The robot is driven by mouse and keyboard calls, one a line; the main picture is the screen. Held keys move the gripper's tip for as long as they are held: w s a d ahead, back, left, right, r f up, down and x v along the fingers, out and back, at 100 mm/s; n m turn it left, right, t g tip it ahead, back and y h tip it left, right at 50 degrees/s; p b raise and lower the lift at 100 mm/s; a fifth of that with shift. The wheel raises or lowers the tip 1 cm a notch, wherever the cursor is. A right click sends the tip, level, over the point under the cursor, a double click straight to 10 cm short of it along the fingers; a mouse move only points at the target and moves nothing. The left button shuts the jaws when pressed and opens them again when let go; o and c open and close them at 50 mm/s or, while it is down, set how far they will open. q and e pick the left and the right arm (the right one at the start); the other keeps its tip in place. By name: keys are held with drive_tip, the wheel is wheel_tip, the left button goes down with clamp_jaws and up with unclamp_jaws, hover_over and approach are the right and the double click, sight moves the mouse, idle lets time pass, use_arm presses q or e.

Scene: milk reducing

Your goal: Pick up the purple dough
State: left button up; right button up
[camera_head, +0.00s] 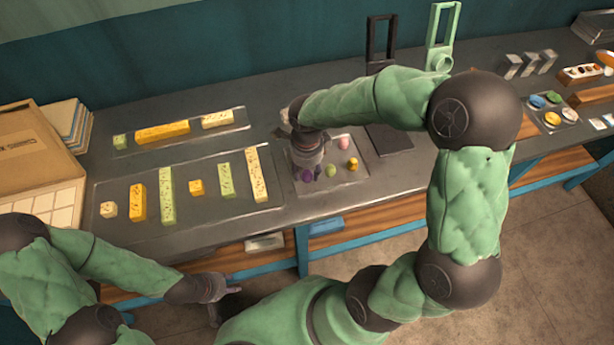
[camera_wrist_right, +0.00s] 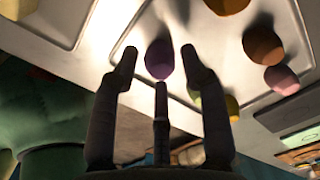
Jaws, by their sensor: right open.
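The purple dough (camera_head: 307,177) is a small round lump at the near left of a shallow tray (camera_head: 361,178). My right gripper (camera_head: 309,168) reaches down over it from behind and partly hides it. In the right wrist view the purple dough (camera_wrist_right: 160,58) shows between the spread fingertips of the open right gripper (camera_wrist_right: 160,66). The fingers look close to it, but contact cannot be told. My left gripper (camera_head: 226,292) hangs low in front of the table with its fingers apart and nothing in them.
Green (camera_head: 330,170), yellow (camera_head: 353,163) and pink (camera_head: 343,144) dough lumps lie close by in the same tray. A tray of speckled blocks (camera_head: 167,195) lies to the left. A dark flat stand (camera_head: 390,140) is at the right. Bare tabletop shows in front of the trays.

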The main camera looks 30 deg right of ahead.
sight(307, 176)
wheel_tip(307, 176, down, 2)
drive_tip(key=shift+f, duration=0.15)
drive_tip(key=c, duration=0.7)
drive_tip(key=shift+c, duration=0.2)
